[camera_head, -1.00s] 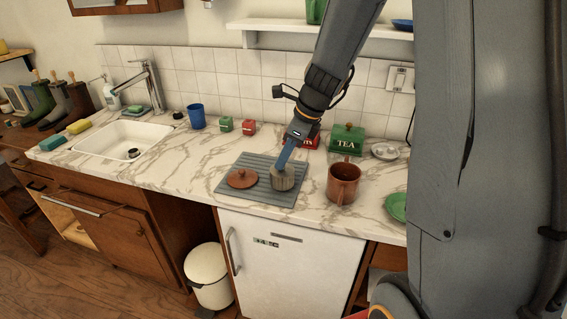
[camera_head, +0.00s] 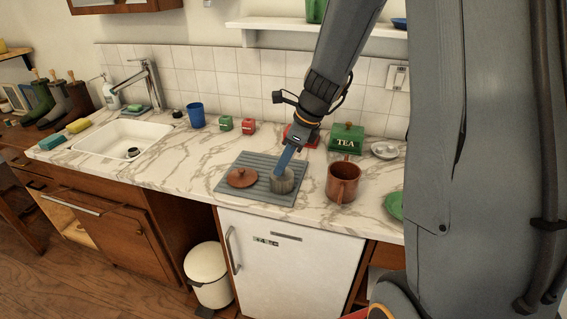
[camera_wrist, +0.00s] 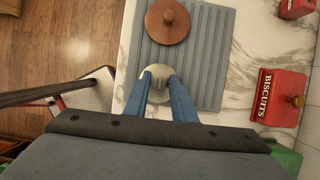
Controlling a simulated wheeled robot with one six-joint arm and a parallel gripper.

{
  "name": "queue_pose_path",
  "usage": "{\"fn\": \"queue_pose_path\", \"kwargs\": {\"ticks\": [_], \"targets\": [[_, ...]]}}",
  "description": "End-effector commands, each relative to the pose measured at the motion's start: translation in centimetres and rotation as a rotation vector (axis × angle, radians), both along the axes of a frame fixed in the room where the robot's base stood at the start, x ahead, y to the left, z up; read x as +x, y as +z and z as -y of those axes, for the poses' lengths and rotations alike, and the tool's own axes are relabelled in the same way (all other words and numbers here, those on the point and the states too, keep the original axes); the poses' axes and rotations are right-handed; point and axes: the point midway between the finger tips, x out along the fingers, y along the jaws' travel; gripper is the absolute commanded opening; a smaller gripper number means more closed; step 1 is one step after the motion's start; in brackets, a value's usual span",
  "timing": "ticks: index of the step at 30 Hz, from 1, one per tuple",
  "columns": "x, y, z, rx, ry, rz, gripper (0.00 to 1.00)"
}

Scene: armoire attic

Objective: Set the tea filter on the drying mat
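The tea filter, a small grey cylinder (camera_head: 283,182), stands upright on the right part of the grey ribbed drying mat (camera_head: 262,163). In the wrist view its pale round top (camera_wrist: 157,76) shows near one edge of the mat (camera_wrist: 205,60). My gripper (camera_head: 284,167) is directly above the filter, pointing down at a tilt. In the wrist view its two blue fingers (camera_wrist: 160,80) are apart, with part of the filter's top showing between them. The fingertips are close to the filter's top, and nothing hangs from them.
A terracotta lid (camera_head: 242,178) lies on the mat's left part. A brown teapot (camera_head: 343,182) stands right of the mat. A green TEA tin (camera_head: 347,138) and a red BISCUITS tin (camera_wrist: 283,97) stand behind.

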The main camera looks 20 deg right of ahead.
Motion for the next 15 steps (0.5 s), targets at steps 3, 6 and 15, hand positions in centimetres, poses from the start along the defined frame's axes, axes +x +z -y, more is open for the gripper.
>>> {"fn": "queue_pose_path", "kwargs": {"ticks": [3,6,15], "targets": [[-0.2,1.5,0.5,0.001,-0.002,0.004,0.23],[-0.6,3.2,1.2,-0.001,-0.002,0.005,0.23],[-1.8,8.7,3.1,-0.001,-0.002,0.005,0.23]]}}
